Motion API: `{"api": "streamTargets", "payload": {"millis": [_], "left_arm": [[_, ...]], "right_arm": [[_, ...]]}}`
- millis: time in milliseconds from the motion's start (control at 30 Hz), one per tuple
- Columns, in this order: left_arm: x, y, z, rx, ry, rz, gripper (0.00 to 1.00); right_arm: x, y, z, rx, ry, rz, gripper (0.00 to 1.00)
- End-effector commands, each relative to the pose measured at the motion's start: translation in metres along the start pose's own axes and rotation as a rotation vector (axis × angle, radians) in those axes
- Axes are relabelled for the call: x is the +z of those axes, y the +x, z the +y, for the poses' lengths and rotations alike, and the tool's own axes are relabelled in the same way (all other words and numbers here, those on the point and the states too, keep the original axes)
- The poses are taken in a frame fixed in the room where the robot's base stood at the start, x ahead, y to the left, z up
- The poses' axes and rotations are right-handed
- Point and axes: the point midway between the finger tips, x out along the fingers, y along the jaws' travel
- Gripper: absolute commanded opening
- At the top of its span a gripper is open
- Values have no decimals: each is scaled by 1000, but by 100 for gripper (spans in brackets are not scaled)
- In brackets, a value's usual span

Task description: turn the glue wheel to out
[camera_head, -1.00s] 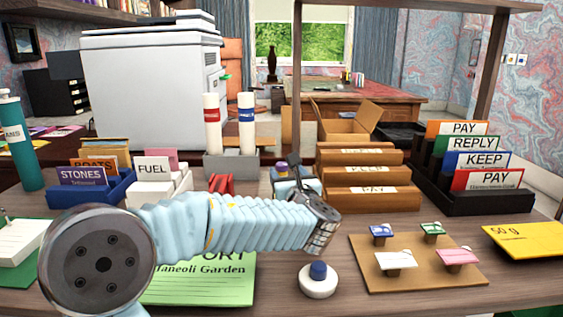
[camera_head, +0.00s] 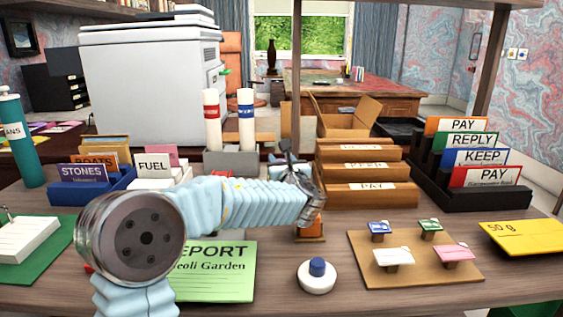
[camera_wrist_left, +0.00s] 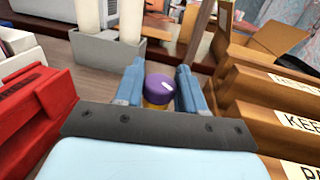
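The glue wheel appears to be the round purple cap (camera_wrist_left: 159,87) with a short white mark on top; a little yellow shows below it in the left wrist view. My left gripper (camera_wrist_left: 160,78) has its two blue fingers on either side of the cap. The fingers stand apart, and I cannot tell whether they touch it. In the head view my left gripper (camera_head: 303,180) hides the cap. An orange object (camera_head: 311,228), perhaps the glue's body, shows below the gripper. My right gripper is not in view.
Wooden racks (camera_head: 372,194) stand close right of the gripper. A red object (camera_wrist_left: 35,105) is to its left, and a grey holder (camera_wrist_left: 100,50) with white tubes is behind. A white round base with a blue knob (camera_head: 317,277) and a stamp board (camera_head: 415,272) are in front.

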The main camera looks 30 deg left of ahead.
Motion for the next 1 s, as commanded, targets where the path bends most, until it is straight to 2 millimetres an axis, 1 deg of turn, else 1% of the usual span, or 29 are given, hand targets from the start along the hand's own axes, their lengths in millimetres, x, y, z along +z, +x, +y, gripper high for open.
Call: {"api": "streamTargets", "payload": {"millis": [33,67,267,467,667,1000], "left_arm": [[0,0,0,0,0,0,12],[0,0,0,0,0,0,8],[0,0,0,13,0,0,8],[1,0,-1,81,1,0,8],[2,0,-2,224,1,0,8],[0,-1,-2,545,0,-2,8]], "right_arm": [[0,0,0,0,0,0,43],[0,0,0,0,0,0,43],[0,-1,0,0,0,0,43],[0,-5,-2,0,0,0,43],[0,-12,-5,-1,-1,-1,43],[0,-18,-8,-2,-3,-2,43]]}}
